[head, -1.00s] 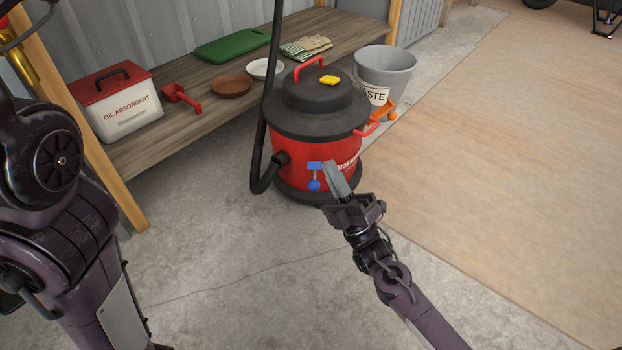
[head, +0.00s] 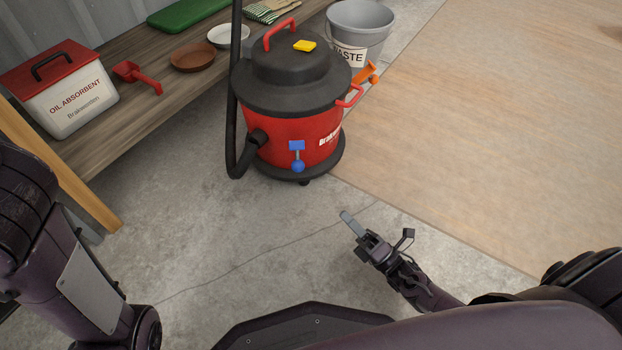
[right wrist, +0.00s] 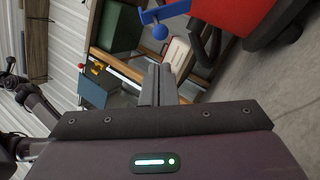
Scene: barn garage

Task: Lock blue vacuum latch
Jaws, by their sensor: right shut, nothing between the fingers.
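The red vacuum (head: 285,140) with a black lid stands on the concrete floor in the head view. Its blue latch (head: 297,154) is on the front, a flat blue block above with a blue ball hanging below on a thin stem. The latch also shows at the top of the right wrist view (right wrist: 161,18). My right gripper (head: 347,220) is shut and empty, below and to the right of the latch and apart from it. In the right wrist view its closed fingers (right wrist: 158,84) point towards the shelf side. My left arm shows at the left edge, but its gripper is out of view.
A wooden shelf (head: 130,128) at the left bears an oil absorbent box (head: 72,98), a red scoop (head: 137,76) and bowls. A grey waste bucket (head: 360,32) stands behind the vacuum. The black hose (head: 233,120) runs down its left side. Floor in front is clear.

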